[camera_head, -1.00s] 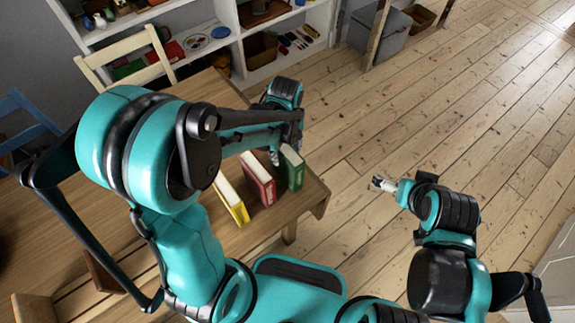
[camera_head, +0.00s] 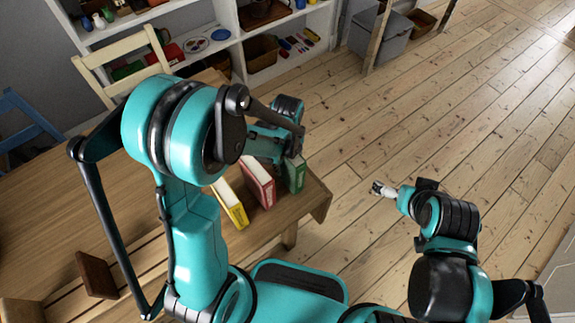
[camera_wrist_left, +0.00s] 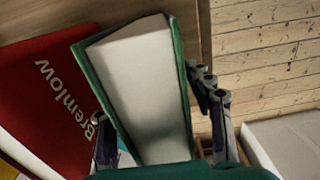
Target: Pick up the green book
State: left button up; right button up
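The green book (camera_head: 295,174) stands upright at the right end of a row of books near the table's corner. In the left wrist view the green book (camera_wrist_left: 150,90) shows its white page edges between its two covers. My left gripper (camera_head: 290,150) is over the top of it. In the wrist view the fingers of my left gripper (camera_wrist_left: 162,135) are apart, one on each side of the book, with a gap visible at the right finger. The left finger is between the green book and the red book. My right gripper (camera_head: 382,188) is away over the floor; its fingers are too small to judge.
The red book (camera_head: 260,183) stands just left of the green one, also seen in the wrist view (camera_wrist_left: 45,100). A yellow book (camera_head: 231,205) stands further left. The wooden table (camera_head: 130,180) ends just right of the books. A chair (camera_head: 125,55) and shelves (camera_head: 225,50) stand behind.

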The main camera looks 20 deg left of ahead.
pick_arm(q)
grip_shut()
